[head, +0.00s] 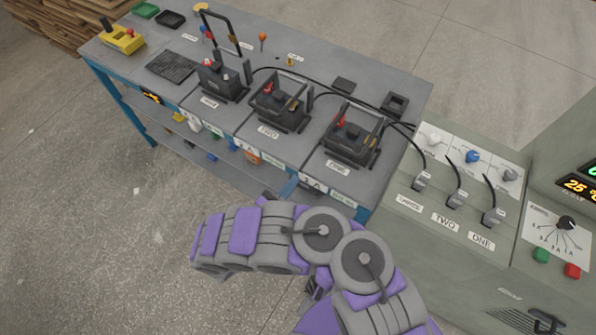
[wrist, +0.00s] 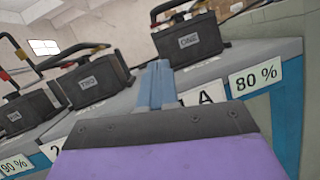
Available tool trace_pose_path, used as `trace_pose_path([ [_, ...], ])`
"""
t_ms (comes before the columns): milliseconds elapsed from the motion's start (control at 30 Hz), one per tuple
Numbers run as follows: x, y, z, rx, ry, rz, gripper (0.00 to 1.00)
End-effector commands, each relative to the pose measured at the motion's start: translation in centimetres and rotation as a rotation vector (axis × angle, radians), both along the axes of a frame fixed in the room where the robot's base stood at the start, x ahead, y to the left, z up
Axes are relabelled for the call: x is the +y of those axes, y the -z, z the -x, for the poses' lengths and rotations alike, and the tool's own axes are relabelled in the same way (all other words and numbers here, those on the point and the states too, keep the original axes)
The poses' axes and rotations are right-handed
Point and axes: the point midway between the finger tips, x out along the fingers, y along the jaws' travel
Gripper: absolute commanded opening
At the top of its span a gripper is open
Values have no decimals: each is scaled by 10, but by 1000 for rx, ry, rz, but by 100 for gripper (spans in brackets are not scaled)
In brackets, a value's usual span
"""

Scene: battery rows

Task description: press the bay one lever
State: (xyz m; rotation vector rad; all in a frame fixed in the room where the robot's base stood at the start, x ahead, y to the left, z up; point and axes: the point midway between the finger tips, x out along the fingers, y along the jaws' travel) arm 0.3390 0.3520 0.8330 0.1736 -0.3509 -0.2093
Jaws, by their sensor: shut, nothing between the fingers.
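The bay one battery (head: 352,140) is a dark box under a black frame at the right end of the bench, with red and yellow parts on top. A low bar of that frame, the bay one lever (head: 357,112), crosses above it. In the wrist view the battery labelled ONE (wrist: 190,42) stands beyond my gripper (wrist: 157,70), and the bar with red and yellow parts shows at the top edge. My gripper is shut and empty, in front of the bench edge, apart from the lever.
Bay two (head: 278,105) and bay three (head: 222,82) stand to the left; bay three's bar (head: 228,30) is raised. Black cables run to a panel (head: 460,190) at the right with switches and knobs. The floor at left is clear.

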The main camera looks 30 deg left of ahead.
Motion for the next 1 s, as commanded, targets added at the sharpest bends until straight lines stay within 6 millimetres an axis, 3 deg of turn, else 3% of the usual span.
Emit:
trace_pose_path([
  [467, -22, -28, -82, -3, 4, -2, 0],
  [700, -27, -51, -90, -3, -1, 0, 0],
  [1000, -31, -63, -96, 0, 1, 0, 0],
])
